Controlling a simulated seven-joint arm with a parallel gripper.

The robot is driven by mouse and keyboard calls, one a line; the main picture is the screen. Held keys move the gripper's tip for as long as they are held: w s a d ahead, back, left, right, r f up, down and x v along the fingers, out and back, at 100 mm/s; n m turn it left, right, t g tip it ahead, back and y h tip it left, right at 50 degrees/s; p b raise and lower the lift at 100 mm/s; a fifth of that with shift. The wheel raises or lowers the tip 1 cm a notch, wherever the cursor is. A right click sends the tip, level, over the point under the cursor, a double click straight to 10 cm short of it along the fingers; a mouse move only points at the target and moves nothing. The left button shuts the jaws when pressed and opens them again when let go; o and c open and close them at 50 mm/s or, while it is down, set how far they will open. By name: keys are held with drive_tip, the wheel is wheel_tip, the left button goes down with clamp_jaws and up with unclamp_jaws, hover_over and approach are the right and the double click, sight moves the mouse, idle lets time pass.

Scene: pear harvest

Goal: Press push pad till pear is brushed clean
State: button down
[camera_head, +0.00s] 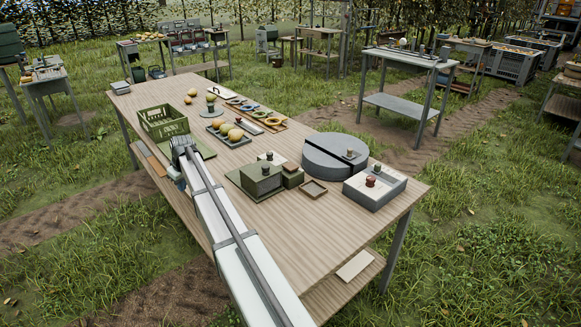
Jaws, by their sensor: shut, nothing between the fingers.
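My gripper (182,144) is at the far end of my white arm, low over the wooden table just right of the green crate. It is shut, and I see nothing held in it. Several yellow-green pears lie on a dark tray (217,138) to its right. A dark green box (262,178) with a small knob stands near the middle. I cannot tell which part is the push pad or which pear is being brushed.
A green crate (164,124) stands at the left. A wooden board with rings (256,115) lies behind the pears. The table's front right is bare.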

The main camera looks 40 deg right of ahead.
sight(293, 166)
drive_tip(key=w+d+r, duration=0.1)
drive_tip(key=d+r, duration=0.4)
drive_tip(key=r, duration=0.1)
drive_tip(key=s+d+r+m+t, duration=0.1)
drive_tip(key=s+d+m, duration=0.1)
drive_tip(key=d, duration=0.5)
drive_tip(key=s+d+r+m+t, duration=0.1)
drive_tip(key=s+d+m, duration=0.1)
drive_tip(key=d, duration=0.5)
drive_tip(key=s+d+r+m+t, duration=0.1)
drive_tip(key=s+d+r+m, duration=0.1)
drive_tip(key=s+d, duration=0.2)
drive_tip(key=shift+d+m+y, duration=0.3)
drive_tip(key=shift+d+m, duration=0.1)
drive_tip(key=shift+d, duration=1.3)
drive_tip(key=s+d+r+m+t, duration=0.2)
drive_tip(key=s+d+m, duration=0.2)
drive_tip(key=s+d, duration=0.5)
drive_tip(key=d, duration=0.4)
drive_tip(key=shift+s+d+r, duration=0.3)
drive_tip(key=shift+s+r, duration=0.05)
drive_tip(key=shift+s, duration=0.05)
drive_tip(key=shift+f, duration=0.1)
drive_tip(key=shift+f, duration=4.3)
drive_tip(key=shift+f, duration=0.1)
drive_tip(key=shift+f, duration=0.35)
